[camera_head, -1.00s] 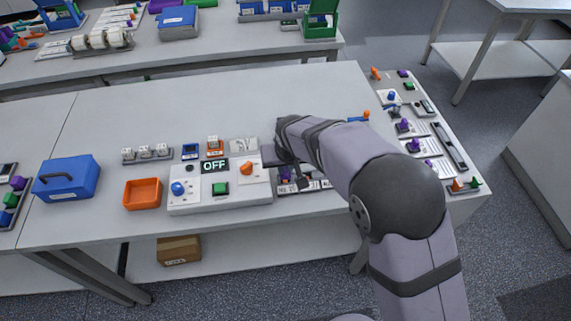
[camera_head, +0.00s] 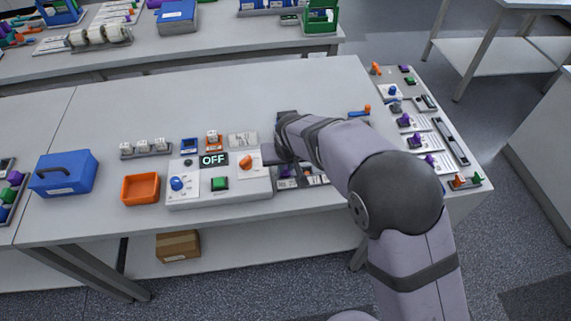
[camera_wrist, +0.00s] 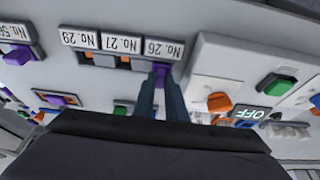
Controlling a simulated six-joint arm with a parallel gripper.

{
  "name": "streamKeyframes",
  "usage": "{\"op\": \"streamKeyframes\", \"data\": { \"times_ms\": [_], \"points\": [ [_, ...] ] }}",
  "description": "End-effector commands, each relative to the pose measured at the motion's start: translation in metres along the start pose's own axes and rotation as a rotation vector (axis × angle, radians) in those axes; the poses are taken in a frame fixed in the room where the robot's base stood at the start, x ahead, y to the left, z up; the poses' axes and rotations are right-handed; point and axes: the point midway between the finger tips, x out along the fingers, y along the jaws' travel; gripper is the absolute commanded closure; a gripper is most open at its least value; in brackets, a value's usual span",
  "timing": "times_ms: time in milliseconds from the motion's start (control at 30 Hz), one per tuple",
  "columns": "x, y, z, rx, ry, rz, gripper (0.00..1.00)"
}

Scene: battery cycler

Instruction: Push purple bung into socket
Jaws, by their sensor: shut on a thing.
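The purple bung (camera_wrist: 161,72) is between my gripper's fingertips (camera_wrist: 160,80) in the wrist view, right by the socket labelled No. 26 (camera_wrist: 163,48). My gripper is shut on the bung. The fingers cover part of it, so I cannot tell how deep it sits. In the head view my arm hides most of the gripper, and a purple spot (camera_head: 287,171) shows at the row of sockets just right of the cycler box.
The cycler box (camera_head: 215,200) with an OFF display, blue knob, green button and orange switch stands beside the sockets. Sockets No. 27 (camera_wrist: 121,43) and No. 29 (camera_wrist: 79,39) adjoin. An orange tray (camera_head: 141,202) and blue case (camera_head: 62,188) are left.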

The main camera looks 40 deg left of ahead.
Motion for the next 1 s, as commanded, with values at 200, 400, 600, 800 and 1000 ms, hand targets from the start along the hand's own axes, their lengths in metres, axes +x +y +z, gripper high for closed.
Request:
{"op": "streamKeyframes", "data": {
  "times_ms": [200, 400, 600, 800, 1000],
  "points": [
    [0.004, 0.0, 0.001, 0.0, 0.0, 0.0, 1.0],
    [0.003, 0.0, 0.001, 0.0, 0.0, 0.0, 0.67],
    [0.002, 0.0, 0.001, 0.0, 0.0, 0.0, 0.67],
    [-0.007, 0.0, 0.001, 0.0, 0.002, 0.0, 0.67],
    [-0.031, -0.001, 0.001, 0.001, 0.004, -0.001, 0.67]
  ]
}}
